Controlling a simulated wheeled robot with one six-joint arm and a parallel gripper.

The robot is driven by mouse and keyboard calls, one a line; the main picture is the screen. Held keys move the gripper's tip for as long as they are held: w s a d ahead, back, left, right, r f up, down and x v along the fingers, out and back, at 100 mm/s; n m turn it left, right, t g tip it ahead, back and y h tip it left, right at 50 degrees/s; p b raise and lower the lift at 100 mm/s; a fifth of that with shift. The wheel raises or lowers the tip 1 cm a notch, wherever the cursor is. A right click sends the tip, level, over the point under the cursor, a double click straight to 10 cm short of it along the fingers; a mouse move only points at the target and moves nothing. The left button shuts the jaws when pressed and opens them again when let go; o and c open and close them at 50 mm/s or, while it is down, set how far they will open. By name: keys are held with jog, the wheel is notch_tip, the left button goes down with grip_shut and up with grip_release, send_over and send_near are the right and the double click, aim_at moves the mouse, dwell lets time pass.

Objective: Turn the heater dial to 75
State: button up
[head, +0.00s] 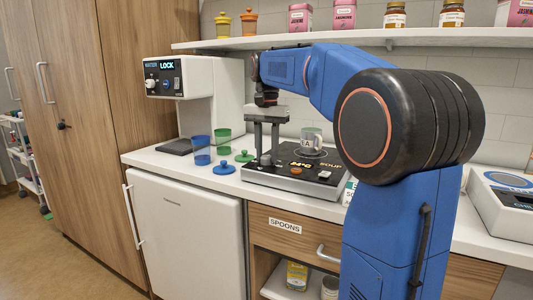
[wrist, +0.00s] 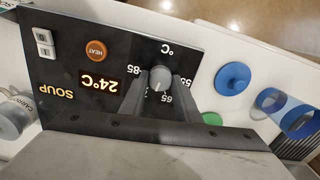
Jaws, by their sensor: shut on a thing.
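The soup heater (head: 265,178) is a dark panel on the counter, lettered SOUP. It also shows upside down in the wrist view (wrist: 60,60). Its round grey dial (wrist: 160,78) has a small light mark and printed numbers around it, with 85, 65 and 55 readable. The dial's exact setting is unclear. The orange display (wrist: 99,83) reads 24°C, next to an orange HEAT button (wrist: 96,50). My gripper (head: 266,157) reaches down over the panel's left part. In the wrist view its fingers (wrist: 160,85) are shut on the dial, one at each side.
A mug (head: 311,140) stands on the heater. A white switch (wrist: 44,43) sits at the panel's corner. Left of the heater are blue and green cups (head: 201,150), lids (head: 224,168) and a water dispenser (head: 197,95) showing LOCK. A shelf (head: 360,38) with jars runs above.

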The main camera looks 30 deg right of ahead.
aim_at(267, 156)
jog(key=shift+m, duration=2)
jog(key=o, duration=1)
jog(key=shift+o, duration=0.2)
jog(key=shift+r, duration=0.1)
notch_tip(267, 156, up, 17)
jog(key=shift+r, duration=0.1)
